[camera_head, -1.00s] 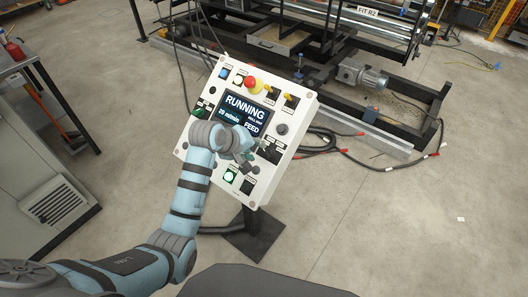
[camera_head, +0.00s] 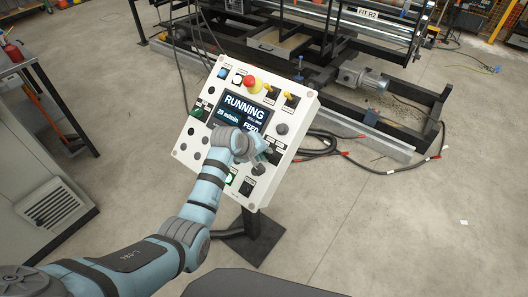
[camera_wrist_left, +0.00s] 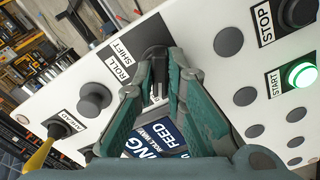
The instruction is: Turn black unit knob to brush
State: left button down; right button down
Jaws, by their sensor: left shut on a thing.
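The white control panel (camera_head: 190,150) stands tilted on a post, and its screen (camera_head: 240,115) reads RUNNING, 20 m/min and FEED. My left gripper (camera_head: 269,154) is at the panel's right side, below the screen. In the left wrist view its green fingers (camera_wrist_left: 158,75) are shut on a black knob (camera_wrist_left: 155,50) beside a label reading ROLL SHIFT. Most of the knob is hidden by the fingers, so I cannot tell its exact setting. No label reading unit or brush is legible. My right gripper is not in view.
A red stop button (camera_head: 254,84) and yellow switches (camera_head: 291,98) are higher up. The START button (camera_wrist_left: 300,75) glows green. A black machine frame (camera_head: 400,115) stands behind.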

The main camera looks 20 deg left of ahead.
pick_arm(q)
jog(key=shift+r+m+p, duration=0.1)
jog(key=shift+m+p, duration=1.4)
jog(key=shift+m, duration=0.4)
jog(key=shift+m+p, duration=0.7)
jog(key=shift+m, duration=1.2)
jog(key=c, duration=1.6)
grip_release()
jog(key=shift+c, duration=0.2)
